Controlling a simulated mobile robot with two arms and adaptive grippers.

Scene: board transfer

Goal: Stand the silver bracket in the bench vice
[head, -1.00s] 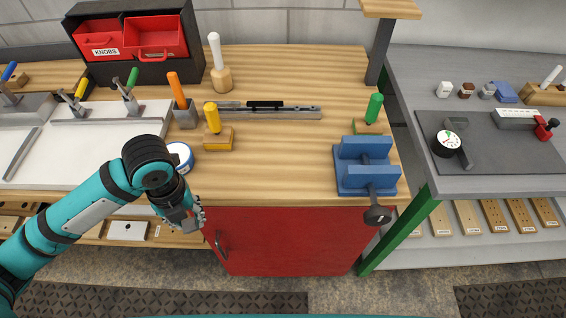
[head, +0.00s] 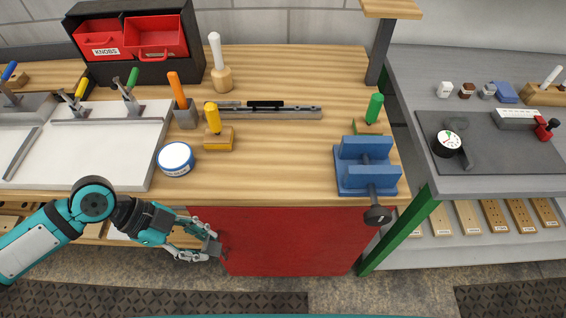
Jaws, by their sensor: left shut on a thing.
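The blue bench vice (head: 368,178) sits at the front right of the wooden bench, with a gap between its jaws and its dark handle hanging over the front edge. I see nothing in the gap. I cannot make out a silver bracket in this view. My left gripper (head: 214,247) is below the bench edge, at the left side of the red cabinet door (head: 290,240). It is shut on the door's handle, which the fingers mostly hide. The door looks closed. My right gripper is out of view.
A blue-and-white tin (head: 176,159), a yellow-handled block (head: 217,135) and a grey rail (head: 270,112) are on the bench (head: 280,165). Red drawers (head: 155,37) stand at the back left. The bench middle is clear. A grey table (head: 500,178) stands at right.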

